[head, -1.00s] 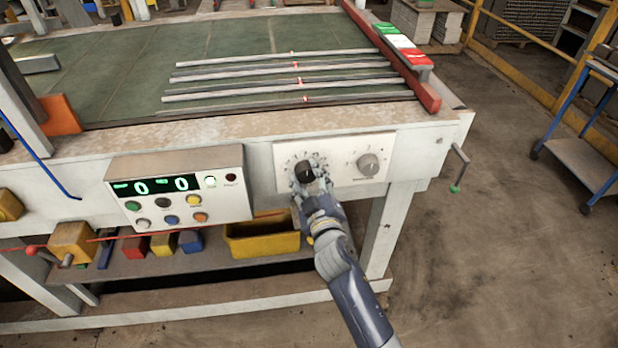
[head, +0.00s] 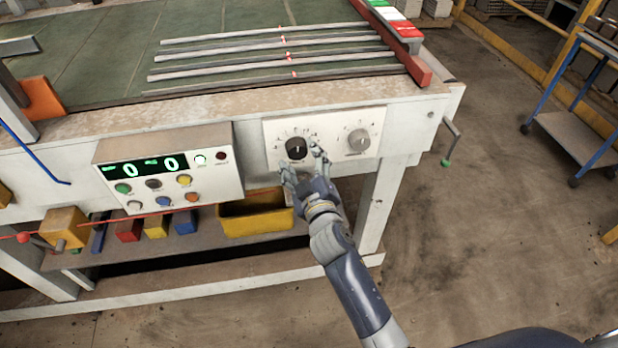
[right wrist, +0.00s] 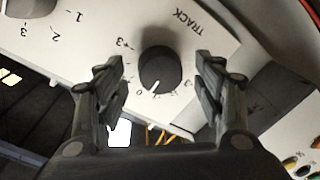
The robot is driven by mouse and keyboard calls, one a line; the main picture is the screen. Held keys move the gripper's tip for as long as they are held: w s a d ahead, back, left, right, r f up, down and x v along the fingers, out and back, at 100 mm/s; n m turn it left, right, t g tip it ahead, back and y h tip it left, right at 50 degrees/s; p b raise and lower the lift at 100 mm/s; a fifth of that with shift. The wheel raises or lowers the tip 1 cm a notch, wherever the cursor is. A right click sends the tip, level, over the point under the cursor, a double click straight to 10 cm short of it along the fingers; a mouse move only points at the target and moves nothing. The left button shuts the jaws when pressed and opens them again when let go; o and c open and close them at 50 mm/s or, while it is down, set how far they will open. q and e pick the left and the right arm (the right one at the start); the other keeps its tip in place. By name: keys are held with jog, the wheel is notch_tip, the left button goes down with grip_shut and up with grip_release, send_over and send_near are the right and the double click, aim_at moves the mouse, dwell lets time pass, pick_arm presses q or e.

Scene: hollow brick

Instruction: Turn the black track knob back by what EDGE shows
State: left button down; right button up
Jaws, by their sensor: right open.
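The black track knob (head: 296,148) sits on a white plate on the bench front. In the right wrist view the knob (right wrist: 160,68) is beside the word TRACK, and its white mark points toward the bottom of the picture, close to the 0. My right gripper (head: 303,163) is open just in front of the knob. Its fingers (right wrist: 162,85) stand apart to either side of the knob in the wrist view, and I see no contact. The display (head: 150,167) shows two green readings, each like a dash and 0; its small labels are unreadable. My left gripper is out of view.
A grey knob (head: 358,141) is right of the black one. The button box (head: 170,180) juts out at the left. A yellow bin (head: 255,222) is on the shelf below. A crank (head: 448,145) sticks out at the bench's right end. A blue trolley (head: 580,140) stands farther right.

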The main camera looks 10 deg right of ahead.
jog(key=s, duration=1)
jog(key=shift+d+r, duration=0.3)
